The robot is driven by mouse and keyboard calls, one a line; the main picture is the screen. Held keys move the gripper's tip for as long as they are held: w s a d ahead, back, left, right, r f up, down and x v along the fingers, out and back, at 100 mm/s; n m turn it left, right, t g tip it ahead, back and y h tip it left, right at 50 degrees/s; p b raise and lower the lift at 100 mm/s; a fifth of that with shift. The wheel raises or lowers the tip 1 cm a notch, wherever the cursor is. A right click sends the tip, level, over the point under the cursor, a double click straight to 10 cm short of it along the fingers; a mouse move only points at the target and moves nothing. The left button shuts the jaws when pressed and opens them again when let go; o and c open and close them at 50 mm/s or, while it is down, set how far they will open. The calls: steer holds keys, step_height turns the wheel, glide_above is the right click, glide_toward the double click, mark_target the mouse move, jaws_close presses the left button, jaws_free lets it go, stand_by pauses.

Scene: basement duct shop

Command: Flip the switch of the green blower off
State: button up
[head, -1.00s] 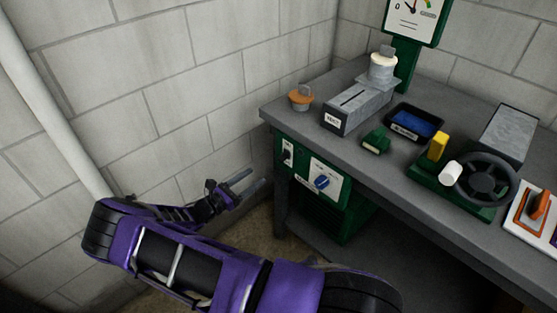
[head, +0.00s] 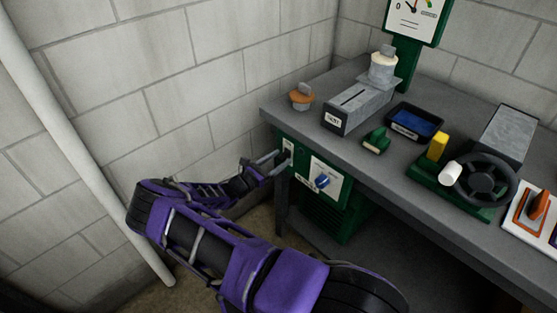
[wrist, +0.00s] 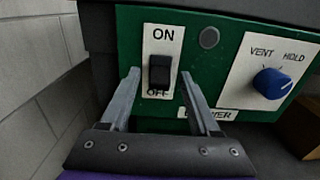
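The green blower (head: 341,218) sits under the left end of the bench, with its green front panel facing out. In the wrist view its panel (wrist: 212,72) carries a black switch (wrist: 160,71) on a white plate marked ON above and OFF below. The switch's lower end partly covers the word OFF; I cannot tell for sure which way it is set. My gripper (wrist: 158,76) is open and empty, with one finger on each side of the switch plate. In the head view my gripper (head: 281,159) is at the panel's left end; contact cannot be told.
A blue knob (wrist: 272,83) on a white VENT/HOLD plate is right of the switch. The grey bench top (head: 352,150) overhangs the panel and holds a grey slotted box (head: 356,108) and a steering wheel (head: 487,180). The block wall (head: 160,110) stands close on the left.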

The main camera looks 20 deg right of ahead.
jaws_close()
steer(key=h+b, duration=0.1)
steer(key=b, duration=0.2)
steer(key=shift+f, duration=0.25)
stand_by(0.3)
jaws_free()
